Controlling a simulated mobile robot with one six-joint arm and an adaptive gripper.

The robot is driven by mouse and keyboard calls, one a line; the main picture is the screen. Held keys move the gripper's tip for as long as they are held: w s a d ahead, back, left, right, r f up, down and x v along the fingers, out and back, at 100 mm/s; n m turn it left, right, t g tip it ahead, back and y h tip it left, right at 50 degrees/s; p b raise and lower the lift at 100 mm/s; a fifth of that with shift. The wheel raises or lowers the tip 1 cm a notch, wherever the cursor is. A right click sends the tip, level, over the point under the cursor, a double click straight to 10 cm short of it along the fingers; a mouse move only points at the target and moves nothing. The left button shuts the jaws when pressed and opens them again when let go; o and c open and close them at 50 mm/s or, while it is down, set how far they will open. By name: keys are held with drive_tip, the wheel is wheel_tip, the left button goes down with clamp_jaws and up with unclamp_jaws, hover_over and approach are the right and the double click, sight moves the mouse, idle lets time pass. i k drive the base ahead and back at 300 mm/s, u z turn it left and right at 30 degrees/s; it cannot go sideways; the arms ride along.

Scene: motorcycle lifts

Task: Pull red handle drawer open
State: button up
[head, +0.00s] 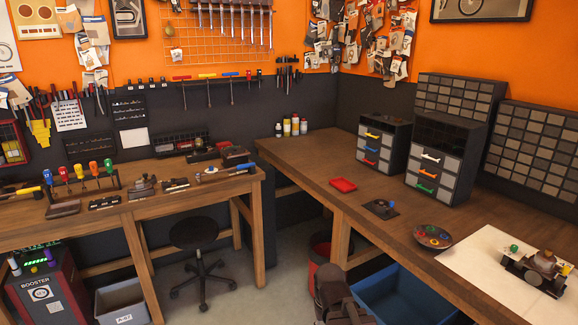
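The drawer with the red handle (369,161) is the lowest of the coloured-handle drawers in the left small cabinet (398,150). It looks shut. A blue handle (370,149) and a yellow handle (373,136) are above it. The cabinet stands on the right wooden bench, near its back. A dark brown shape at the bottom edge, below and left of the cabinet, may be part of my arm. I cannot make out gripper fingers or whether they are open. Nothing touches the red handle.
A second cabinet (436,160) with white, orange and green handles stands to the right. A blue bin (400,296) is below. A stool (195,235) stands left.

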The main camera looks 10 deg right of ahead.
sight(378, 164)
drive_tip(key=z, duration=0.55)
drive_tip(key=i, duration=1.4)
drive_tip(key=z, duration=0.2)
